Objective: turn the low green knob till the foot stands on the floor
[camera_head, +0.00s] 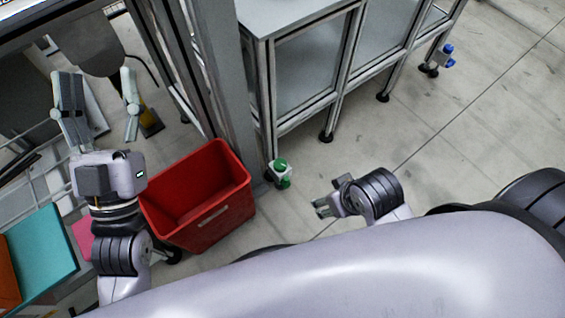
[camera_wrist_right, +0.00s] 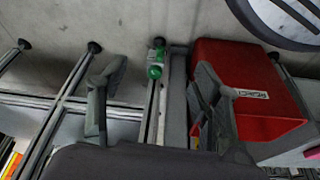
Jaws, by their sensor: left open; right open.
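A white fixture with two green knobs sits low on the table frame's near corner post. In the head view the upper knob (camera_head: 280,164) is above the low green knob (camera_head: 285,183). The green parts also show in the right wrist view (camera_wrist_right: 154,72), between my fingers in the picture but farther off; which knob is which is unclear there. The foot under this corner cannot be made out clearly. My right gripper (camera_head: 321,208) is open and empty, to the right of and apart from the knobs. My left gripper (camera_head: 98,92) is open and empty at the far left.
A red bin (camera_head: 222,209) stands just left of the knobs, close to the post. A grey upright post (camera_head: 222,75) rises behind it. A blue-knobbed fixture (camera_head: 447,52) is on the far leg. The floor (camera_head: 440,150) to the right is clear.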

